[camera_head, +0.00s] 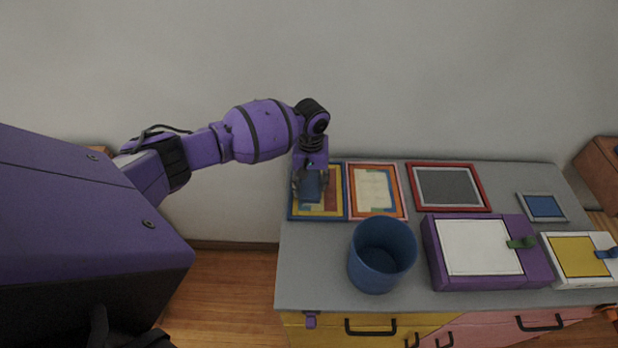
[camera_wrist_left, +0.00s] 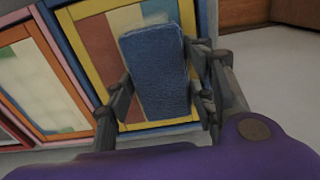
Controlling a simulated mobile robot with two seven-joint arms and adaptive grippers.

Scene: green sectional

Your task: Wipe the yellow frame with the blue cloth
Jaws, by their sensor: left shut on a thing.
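My left gripper (camera_head: 310,190) is shut on the blue cloth (camera_head: 311,186), a thick, block-like blue pad. It holds the cloth over the leftmost frame at the back of the grey cabinet top. That yellow frame (camera_head: 335,211) has a blue outer edge, a yellow inner border and a picture of coloured patches. In the left wrist view the cloth (camera_wrist_left: 155,75) sits between the fingers and covers the middle of the yellow frame (camera_wrist_left: 82,62). I cannot tell for sure whether the cloth touches the frame. My right gripper is not in view.
An orange frame (camera_head: 401,200) lies close beside it, then a red frame (camera_head: 483,205) and a small blue panel (camera_head: 543,206). A blue bin (camera_head: 374,278), a purple box (camera_head: 487,281) and a white box with a yellow panel (camera_head: 577,257) stand in front. A wall rises behind.

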